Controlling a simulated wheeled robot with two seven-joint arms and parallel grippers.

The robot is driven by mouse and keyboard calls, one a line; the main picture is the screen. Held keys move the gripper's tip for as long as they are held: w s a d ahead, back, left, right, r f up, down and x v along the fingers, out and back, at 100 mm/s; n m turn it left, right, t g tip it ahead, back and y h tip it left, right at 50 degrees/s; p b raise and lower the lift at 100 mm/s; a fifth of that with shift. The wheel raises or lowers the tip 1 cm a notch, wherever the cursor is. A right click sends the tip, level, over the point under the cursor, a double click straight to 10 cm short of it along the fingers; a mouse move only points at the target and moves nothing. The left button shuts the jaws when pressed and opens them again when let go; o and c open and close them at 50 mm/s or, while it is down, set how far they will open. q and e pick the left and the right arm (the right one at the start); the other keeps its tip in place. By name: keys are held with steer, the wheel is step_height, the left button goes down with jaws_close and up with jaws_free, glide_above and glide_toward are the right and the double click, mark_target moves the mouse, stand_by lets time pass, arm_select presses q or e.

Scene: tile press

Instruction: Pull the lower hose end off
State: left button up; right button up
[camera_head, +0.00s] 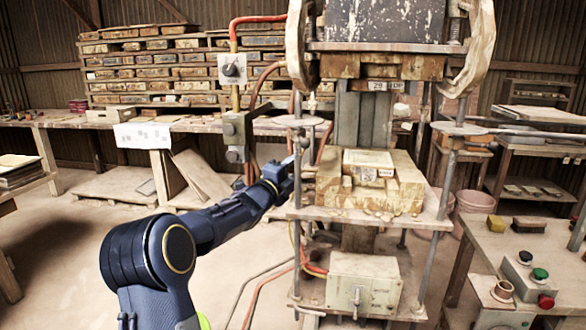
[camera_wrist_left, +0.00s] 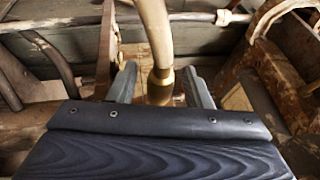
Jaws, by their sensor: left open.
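In the left wrist view a pale hose (camera_wrist_left: 152,25) runs down to a brass-coloured end fitting (camera_wrist_left: 160,86). My left gripper (camera_wrist_left: 162,88) is open, with one finger on each side of this fitting. A clear gap shows on the left; on the right the finger is close, and I cannot tell if it touches. The lower tip of the fitting is hidden behind the gripper body. In the head view my left gripper (camera_head: 293,165) reaches the left side of the press (camera_head: 360,205), beside its post; the hose end between its fingers is too small to make out there. My right gripper is not in view.
A wooden mould (camera_head: 410,185) sits on the press plate. A valve block (camera_head: 236,130) with red hoses (camera_head: 262,82) stands just left of the gripper. A grey box (camera_head: 365,283) and loose hoses lie below. A button panel (camera_head: 530,280) is at right.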

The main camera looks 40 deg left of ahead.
arm_select(q)
jaws_close()
steer(key=a, duration=0.1)
steer(key=s+a, duration=0.1)
steer(key=a, duration=0.1)
steer(key=shift+s, duration=0.3)
steer(key=shift+c, duration=0.6)
jaws_free()
steer(key=shift+s+a, duration=0.1)
steer(key=shift+a, duration=0.05)
steer(key=shift+o, duration=0.6)
